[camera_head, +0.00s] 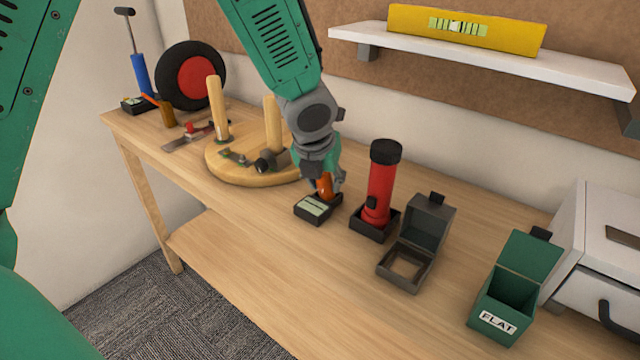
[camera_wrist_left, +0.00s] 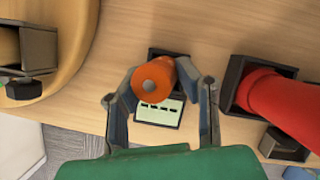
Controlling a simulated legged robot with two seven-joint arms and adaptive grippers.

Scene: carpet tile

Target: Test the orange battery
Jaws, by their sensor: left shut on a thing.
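The orange battery (camera_head: 325,186) stands at the black tester (camera_head: 312,212), which has a pale green display. My left gripper (camera_head: 326,183) is shut on the battery. In the left wrist view, the battery (camera_wrist_left: 155,82) shows end-on between the two fingers of the gripper (camera_wrist_left: 164,92), with the tester (camera_wrist_left: 160,118) behind it. Dark marks show on the display, but I cannot read them. I cannot tell whether the battery's lower end touches the tester's slot. The right gripper is not in view.
Right of the tester stand a red flashlight (camera_head: 380,185) in a black holder, an open dark grey box (camera_head: 408,272) and an open green box labelled FLAT (camera_head: 492,318). A round wooden piece with pegs (camera_head: 225,172) lies left. The bench front (camera_head: 290,285) is clear.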

